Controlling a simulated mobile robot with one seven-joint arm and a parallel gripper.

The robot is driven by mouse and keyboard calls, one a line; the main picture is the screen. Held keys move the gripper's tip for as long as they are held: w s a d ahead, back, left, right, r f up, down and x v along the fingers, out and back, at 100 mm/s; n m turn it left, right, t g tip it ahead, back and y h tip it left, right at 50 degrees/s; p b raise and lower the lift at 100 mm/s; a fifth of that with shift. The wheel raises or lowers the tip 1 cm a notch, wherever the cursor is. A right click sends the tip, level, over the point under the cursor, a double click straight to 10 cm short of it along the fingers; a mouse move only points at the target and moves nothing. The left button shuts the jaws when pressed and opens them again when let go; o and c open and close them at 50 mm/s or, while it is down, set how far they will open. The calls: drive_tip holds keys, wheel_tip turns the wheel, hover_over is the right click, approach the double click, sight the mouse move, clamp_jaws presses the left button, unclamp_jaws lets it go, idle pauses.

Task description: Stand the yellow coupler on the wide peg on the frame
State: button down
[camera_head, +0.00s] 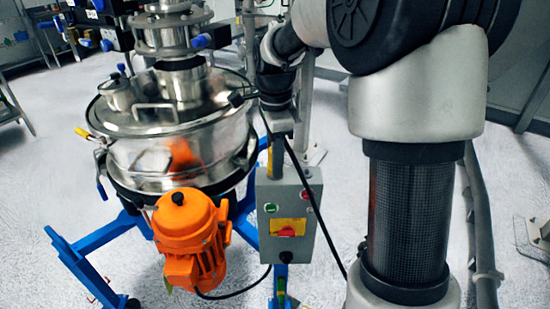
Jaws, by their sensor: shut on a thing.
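My gripper (276,172) points down at the middle of the picture, just above and at the top edge of the grey control box. It is shut on a small yellow piece, which I take to be the yellow coupler (264,147); only a narrow strip of it shows beside the dark fingers. The blue frame (110,232) carries the steel sifter (175,150). I cannot make out the wide peg on the frame; the gripper and control box may hide it.
The grey control box (305,232) has a red switch and trailing black cables. An orange motor (187,235) stands left of it. My arm fills the right side. Speckled floor is open at lower left. A bench leg frame (15,100) stands at far left.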

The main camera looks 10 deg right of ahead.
drive_tip(key=shift+f, duration=0.25)
drive_tip(key=c, duration=1.2)
unclamp_jaws()
wheel_tip(320, 180, up, 17)
drive_tip(key=p, duration=0.3)
drive_tip(key=s+r+n+t+p, duration=0.1)
drive_tip(key=s+r+n+p, duration=0.1)
drive_tip(key=s+r+n, duration=0.3)
drive_tip(key=s+r+n+t+p, duration=0.1)
drive_tip(key=s+n+t+p, duration=0.15)
drive_tip(key=s, duration=0.35)
drive_tip(key=s+f+n, duration=0.1)
drive_tip(key=s+n, duration=0.2)
drive_tip(key=s+f+n+t+p, duration=0.1)
drive_tip(key=s+n, duration=0.3)
drive_tip(key=s+f+n+t+p, duration=0.1)
drive_tip(key=s+n, duration=0.2)
drive_tip(key=s, duration=0.1)
drive_tip(key=shift+f+n, duration=0.25)
drive_tip(key=shift+f, duration=0.1)
